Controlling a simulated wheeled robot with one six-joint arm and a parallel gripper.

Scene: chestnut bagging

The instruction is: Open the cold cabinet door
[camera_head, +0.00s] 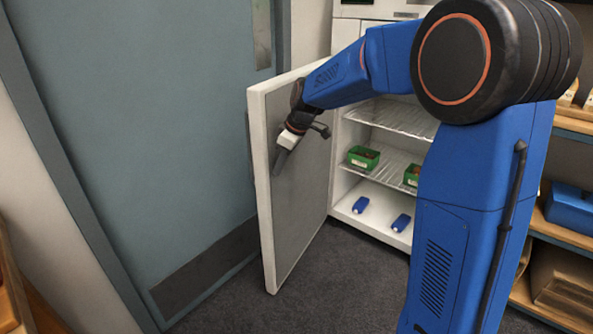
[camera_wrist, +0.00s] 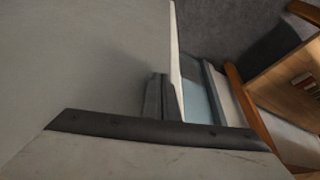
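The cold cabinet door (camera_head: 262,190) stands wide open, swung out to the left of the cabinet (camera_head: 345,192). Its grey inner panel faces the cabinet opening. My gripper (camera_head: 280,161) is at the inner side of the door, near its free edge; its dark fingers point down along the panel. In the wrist view the fingers (camera_wrist: 157,98) are together with nothing visible between them. The grey door panel (camera_wrist: 80,50) fills the left, and its white edge (camera_wrist: 175,60) lies just past the fingers. Whether they touch the panel is unclear. The door's handle is not clearly visible.
Inside the cabinet are wire shelves (camera_head: 400,118), green punnets (camera_head: 363,158) and blue items (camera_head: 361,205) on the floor. A blue-grey room door (camera_head: 130,130) stands close behind the open door. Wooden shelving (camera_head: 560,228) is at right. Carpet (camera_head: 330,285) in front is clear.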

